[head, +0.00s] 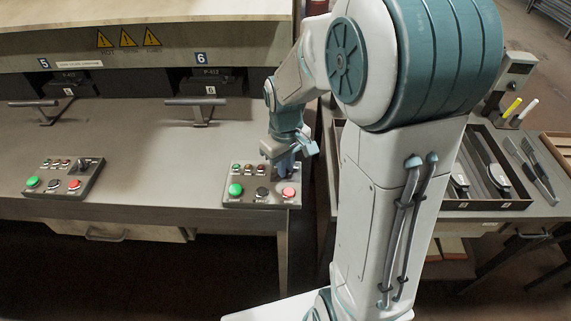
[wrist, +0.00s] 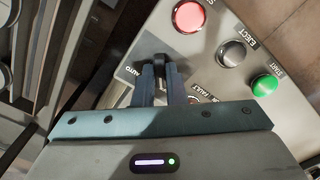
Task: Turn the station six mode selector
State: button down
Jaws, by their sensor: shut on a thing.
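The station six control panel (head: 250,199) sits at the front edge of the bench, under the sign with the number 6. My gripper (head: 284,172) is lowered over the panel's back right corner and hides the mode selector in the head view. In the wrist view, my gripper (wrist: 161,78) is shut on the black mode selector (wrist: 160,59), with one finger on each side of it. Much of the selector is hidden between the fingers. The word AUTO is printed on the panel beside the fingers.
On the same panel are a red button (wrist: 188,17), a black button (wrist: 232,53) and a green button (wrist: 265,85), close to my gripper. A T-shaped handle (head: 197,107) stands behind it. The station five panel (head: 65,179) is to the left, with clear bench between.

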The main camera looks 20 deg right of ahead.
jog(key=c, duration=1.5)
grip_release()
notch_tip(320, 180, up, 14)
jog(key=shift+f, duration=0.1)
